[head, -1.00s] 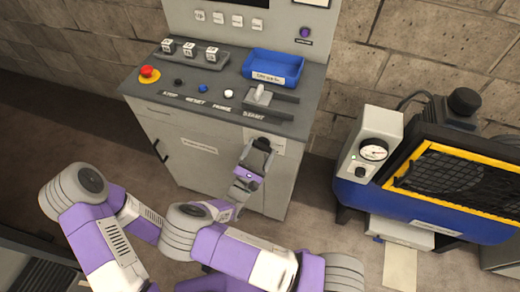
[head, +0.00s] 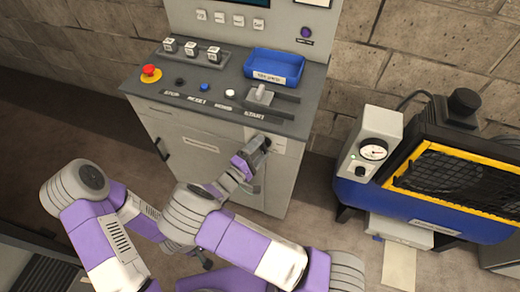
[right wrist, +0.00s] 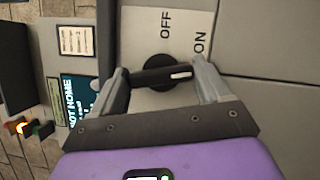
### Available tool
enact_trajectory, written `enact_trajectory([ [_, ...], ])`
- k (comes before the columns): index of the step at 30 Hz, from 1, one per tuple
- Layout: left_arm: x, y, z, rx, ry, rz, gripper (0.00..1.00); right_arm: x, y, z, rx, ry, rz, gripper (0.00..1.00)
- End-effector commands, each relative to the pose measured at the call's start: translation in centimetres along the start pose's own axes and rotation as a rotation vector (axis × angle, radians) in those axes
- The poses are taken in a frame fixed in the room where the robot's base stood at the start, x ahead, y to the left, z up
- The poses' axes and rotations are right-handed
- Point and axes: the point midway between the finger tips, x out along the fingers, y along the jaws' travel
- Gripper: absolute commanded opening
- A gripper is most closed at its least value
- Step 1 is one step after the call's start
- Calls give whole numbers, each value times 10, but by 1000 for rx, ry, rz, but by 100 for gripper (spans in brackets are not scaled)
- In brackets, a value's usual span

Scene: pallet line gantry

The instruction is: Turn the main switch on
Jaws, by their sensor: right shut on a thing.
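The main switch (right wrist: 141,79) is a black rotary knob with a bar handle on a pale plate marked OFF and ON. In the right wrist view the bar lies nearly level, and its white mark points right, on the side of the word ON. My right gripper (right wrist: 163,88) is shut on the handle, one finger at each end. In the head view my right gripper (head: 262,146) is at the cabinet's front, upper right, and hides the switch there.
The grey cabinet (head: 190,145) carries a sloped panel with a red stop button (head: 151,73), several small buttons, a lever (head: 262,95) and a blue tray (head: 273,67). A blue and yellow machine with a gauge (head: 373,149) stands right. Floor between them is clear.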

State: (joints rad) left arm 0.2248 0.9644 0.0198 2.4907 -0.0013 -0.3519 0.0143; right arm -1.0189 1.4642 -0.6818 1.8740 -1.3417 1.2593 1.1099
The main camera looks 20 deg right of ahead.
Motion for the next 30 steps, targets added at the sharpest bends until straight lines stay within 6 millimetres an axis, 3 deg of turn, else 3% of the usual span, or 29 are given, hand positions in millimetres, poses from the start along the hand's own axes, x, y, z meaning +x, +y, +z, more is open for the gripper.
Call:
enact_trajectory([
  [12, 3, -1, 0, 0, 0, 0, 0, 0, 1, -1, 208, 3, -88, 46],
  [30, 4, -1, 0, 0, 0, 0, 0, 0, 1, -1, 252, 2, -106, 46],
])
